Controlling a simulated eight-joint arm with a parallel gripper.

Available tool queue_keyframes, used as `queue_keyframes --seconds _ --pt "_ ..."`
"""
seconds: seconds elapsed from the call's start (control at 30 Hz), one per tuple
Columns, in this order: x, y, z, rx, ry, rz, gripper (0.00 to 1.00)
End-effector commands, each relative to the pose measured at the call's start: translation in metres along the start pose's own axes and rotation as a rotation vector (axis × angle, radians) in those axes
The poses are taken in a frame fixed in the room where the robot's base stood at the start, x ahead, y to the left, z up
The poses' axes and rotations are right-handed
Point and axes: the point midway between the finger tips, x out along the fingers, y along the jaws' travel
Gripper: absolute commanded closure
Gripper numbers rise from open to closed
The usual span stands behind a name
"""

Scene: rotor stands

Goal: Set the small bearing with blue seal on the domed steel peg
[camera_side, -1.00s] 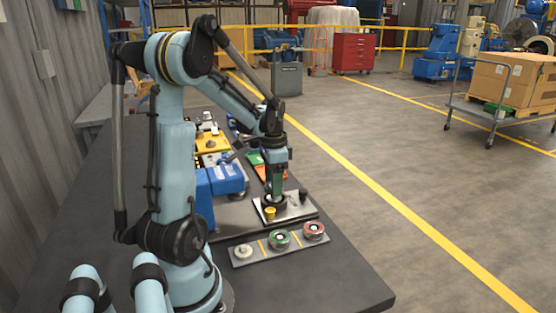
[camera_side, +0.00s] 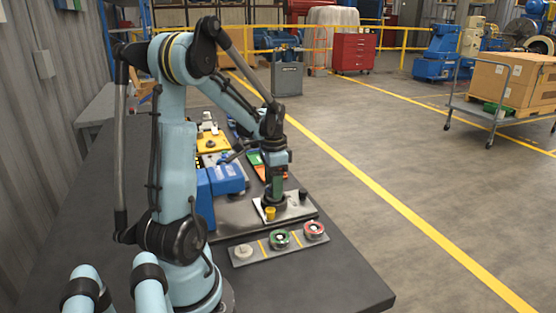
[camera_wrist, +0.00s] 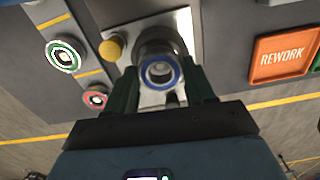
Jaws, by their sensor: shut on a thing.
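My gripper (camera_wrist: 163,90) is shut on the small bearing with blue seal (camera_wrist: 146,82), its dark green fingers on either side of the ring. In the side view my gripper (camera_side: 273,202) points down, low over the pale peg plate (camera_side: 296,211). The bearing is hidden by the gripper there. In the wrist view a pale round shape shows inside the bearing's bore, and a grey metal cylinder (camera_wrist: 158,34) shows behind it. I cannot tell whether this is the domed steel peg, or whether the bearing is around it or above it.
A yellow peg (camera_side: 270,213) and a black peg (camera_side: 303,195) stand on the plate. A grey holder (camera_side: 262,253) in front carries a green-ringed bearing (camera_side: 279,239), a red-ringed one (camera_side: 314,230) and a pale piece (camera_side: 243,251). Blue boxes (camera_side: 228,178) stand left of the gripper.

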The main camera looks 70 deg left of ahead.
Motion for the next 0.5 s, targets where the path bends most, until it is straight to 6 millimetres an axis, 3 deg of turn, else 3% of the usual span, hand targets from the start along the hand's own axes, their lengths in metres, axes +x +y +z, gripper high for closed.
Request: queue_keyframes --seconds 0.5 --pt "0.0049 0.0001 0.0001 0.000 0.000 0.000 0.80"
